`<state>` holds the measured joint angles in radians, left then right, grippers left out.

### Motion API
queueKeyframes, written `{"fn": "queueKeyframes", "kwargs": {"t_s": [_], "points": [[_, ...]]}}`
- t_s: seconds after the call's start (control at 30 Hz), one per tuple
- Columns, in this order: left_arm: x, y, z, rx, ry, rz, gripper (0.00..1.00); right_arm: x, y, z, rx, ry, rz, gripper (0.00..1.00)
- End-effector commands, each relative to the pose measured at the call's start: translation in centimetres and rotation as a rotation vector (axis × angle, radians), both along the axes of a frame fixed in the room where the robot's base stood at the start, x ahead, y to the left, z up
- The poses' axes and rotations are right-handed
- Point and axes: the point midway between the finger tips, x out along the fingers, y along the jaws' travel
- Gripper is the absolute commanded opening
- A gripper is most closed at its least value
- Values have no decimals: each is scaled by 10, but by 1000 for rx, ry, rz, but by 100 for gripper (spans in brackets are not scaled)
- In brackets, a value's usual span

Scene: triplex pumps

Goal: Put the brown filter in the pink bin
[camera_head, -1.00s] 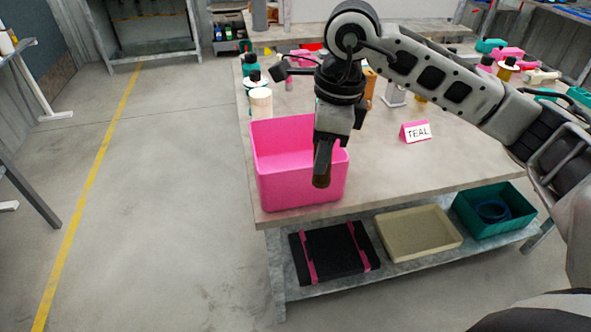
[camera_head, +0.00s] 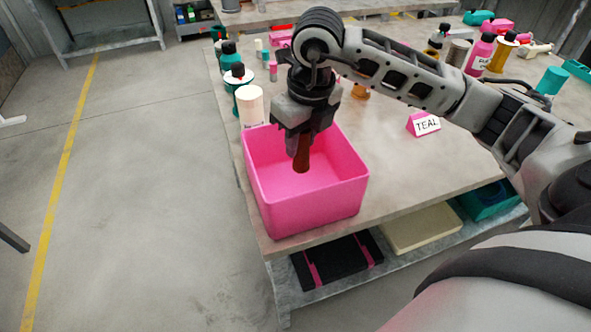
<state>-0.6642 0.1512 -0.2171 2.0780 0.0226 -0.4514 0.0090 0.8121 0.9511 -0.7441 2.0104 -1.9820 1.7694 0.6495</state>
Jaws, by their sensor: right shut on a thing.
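The pink bin (camera_head: 315,208) stands open at the near left corner of the table. My right gripper (camera_head: 301,150) points down over the bin's opening. It is shut on the brown filter (camera_head: 302,158), a small dark brown piece hanging below the fingers. The filter's lower end appears within the bin's opening; I cannot tell its exact height above the bin floor. The visible bin floor is empty. My left gripper is not in view.
Teal bottles (camera_head: 238,76) and a cream cylinder (camera_head: 249,105) stand behind the bin. Below are a black mat (camera_head: 337,262), a beige tray (camera_head: 420,230) and a teal bin (camera_head: 489,203).

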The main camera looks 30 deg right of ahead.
Motion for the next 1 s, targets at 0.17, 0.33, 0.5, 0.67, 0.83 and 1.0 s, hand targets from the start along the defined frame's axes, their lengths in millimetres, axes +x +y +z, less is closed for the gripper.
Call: {"fn": "queueKeyframes", "kwargs": {"t_s": [0.17,0.33,0.5,0.67,0.83,1.0], "points": [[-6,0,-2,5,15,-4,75,0,0,-26,0,2,-1,7],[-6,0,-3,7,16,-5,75,0,0,-39,0,3,-1,7],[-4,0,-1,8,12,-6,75,-1,0,-63,0,3,0,7],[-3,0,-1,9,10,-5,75,0,0,-68,0,-2,0,7],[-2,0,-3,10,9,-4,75,0,0,-70,0,-1,0,7],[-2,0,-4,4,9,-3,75,0,0,-71,0,-1,0,51]]}}
